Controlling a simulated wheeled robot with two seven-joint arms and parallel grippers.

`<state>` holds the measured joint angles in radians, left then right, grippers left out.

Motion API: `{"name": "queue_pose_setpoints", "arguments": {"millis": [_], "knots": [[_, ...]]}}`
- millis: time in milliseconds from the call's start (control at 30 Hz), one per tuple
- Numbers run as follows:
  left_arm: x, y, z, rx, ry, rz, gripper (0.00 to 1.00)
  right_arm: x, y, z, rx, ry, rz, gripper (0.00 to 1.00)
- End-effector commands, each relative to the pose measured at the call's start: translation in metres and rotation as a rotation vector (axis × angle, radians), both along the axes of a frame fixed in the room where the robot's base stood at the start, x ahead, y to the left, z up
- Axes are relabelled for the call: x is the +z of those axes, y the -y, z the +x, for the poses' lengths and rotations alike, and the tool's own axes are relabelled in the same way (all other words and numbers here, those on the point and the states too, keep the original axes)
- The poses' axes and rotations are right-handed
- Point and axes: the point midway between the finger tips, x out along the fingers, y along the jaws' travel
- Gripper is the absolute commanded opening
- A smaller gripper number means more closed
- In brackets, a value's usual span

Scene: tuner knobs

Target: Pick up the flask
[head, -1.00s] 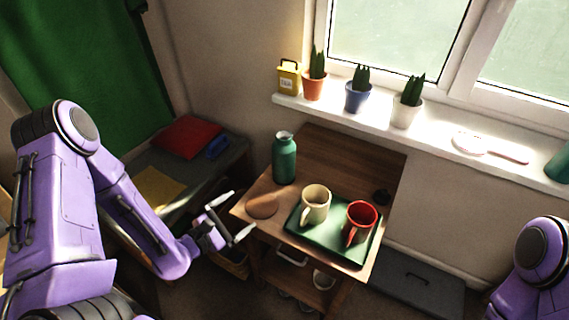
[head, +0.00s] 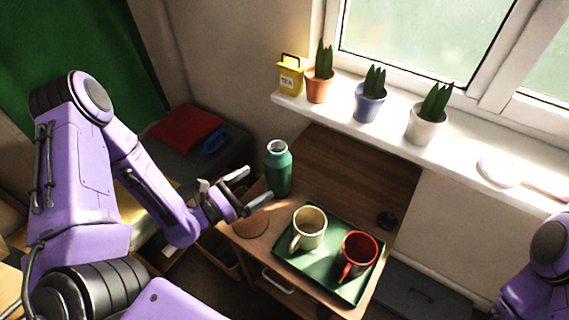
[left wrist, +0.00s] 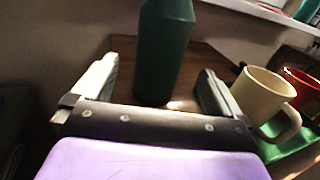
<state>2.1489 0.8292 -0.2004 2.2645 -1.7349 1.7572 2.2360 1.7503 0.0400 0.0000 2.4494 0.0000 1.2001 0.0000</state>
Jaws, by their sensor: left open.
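The flask (head: 278,170) is a green bottle with a pale metal rim, standing upright on the wooden table, toward its left side. My left gripper (head: 254,188) is open and empty, just left of the flask in the head view. In the left wrist view, the flask (left wrist: 165,55) stands ahead, between the lines of the two spread fingers (left wrist: 156,88); its top is cut off by the frame. I cannot tell how much gap is left between the fingers and the flask. My right gripper is not in view; only part of my right arm shows at the right edge.
A green tray (head: 325,280) right of the flask holds a cream mug (head: 309,230) and a red mug (head: 357,257). A round brown mat (head: 250,226) lies in front of the flask.

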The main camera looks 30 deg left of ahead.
Motion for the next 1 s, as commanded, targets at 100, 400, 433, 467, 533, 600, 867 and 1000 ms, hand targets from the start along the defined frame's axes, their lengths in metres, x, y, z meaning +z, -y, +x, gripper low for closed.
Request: {"name": "queue_pose_setpoints", "arguments": {"millis": [100,400,433,467,533,600,867,1000], "knots": [[0.000,0.010,0.017,-0.008,0.003,0.003,1.00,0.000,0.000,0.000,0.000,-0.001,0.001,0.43],[0.002,0.030,0.059,-0.011,0.001,0.003,1.00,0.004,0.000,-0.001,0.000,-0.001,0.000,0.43],[0.003,0.032,0.064,-0.011,0.002,0.004,1.00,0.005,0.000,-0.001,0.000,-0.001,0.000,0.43],[0.004,0.034,0.069,-0.011,0.002,0.004,1.00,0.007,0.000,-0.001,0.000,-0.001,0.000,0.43],[0.004,0.039,0.081,-0.010,0.001,0.003,1.00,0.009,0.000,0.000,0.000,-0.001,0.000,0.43],[0.003,0.043,0.090,-0.009,0.001,0.004,1.00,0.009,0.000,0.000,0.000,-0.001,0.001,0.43],[0.002,0.044,0.096,-0.003,0.000,0.001,1.00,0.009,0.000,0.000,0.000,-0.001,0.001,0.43],[0.003,0.044,0.096,-0.004,0.000,0.001,0.61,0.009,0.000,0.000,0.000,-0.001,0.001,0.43]]}}
